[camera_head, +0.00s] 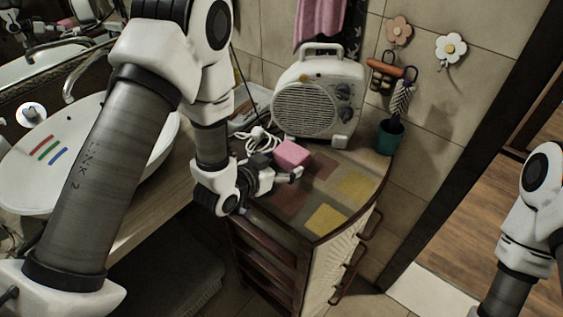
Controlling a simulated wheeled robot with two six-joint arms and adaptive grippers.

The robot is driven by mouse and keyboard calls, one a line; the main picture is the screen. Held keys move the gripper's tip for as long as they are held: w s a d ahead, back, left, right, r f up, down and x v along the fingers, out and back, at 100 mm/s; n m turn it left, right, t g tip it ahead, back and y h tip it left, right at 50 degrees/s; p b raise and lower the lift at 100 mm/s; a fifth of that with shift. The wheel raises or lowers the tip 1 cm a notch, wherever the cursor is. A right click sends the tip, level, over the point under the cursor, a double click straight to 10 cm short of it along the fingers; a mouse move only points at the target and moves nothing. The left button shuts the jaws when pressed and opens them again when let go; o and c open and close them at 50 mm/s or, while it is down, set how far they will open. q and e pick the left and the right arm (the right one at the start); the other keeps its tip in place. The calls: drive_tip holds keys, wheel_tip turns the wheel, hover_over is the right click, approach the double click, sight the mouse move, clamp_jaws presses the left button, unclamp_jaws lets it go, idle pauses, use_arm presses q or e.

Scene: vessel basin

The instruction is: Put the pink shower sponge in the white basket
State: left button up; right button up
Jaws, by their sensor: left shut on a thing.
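The pink shower sponge (292,153) is a small pink block above the top of the corner cabinet (326,218), in front of the heater. My left gripper (281,167) reaches in from the left and is shut on the sponge, with its fingers at the sponge's near and left sides. I cannot tell whether the sponge touches the cabinet top. I cannot make out a white basket in this view. My right arm shows at the right edge, but its gripper is out of view.
A white fan heater (318,100) stands behind the sponge, with a white cable (258,140) to its left. A green cup (390,137) stands at the cabinet's back right. A white sink (45,165) is at the left. The cabinet's coloured front-right top is clear.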

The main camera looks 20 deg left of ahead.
use_arm(q)
drive_tip(key=o, duration=0.6)
drive_tip(key=shift+f, duration=0.1)
drive_tip(key=shift+w, duration=0.1)
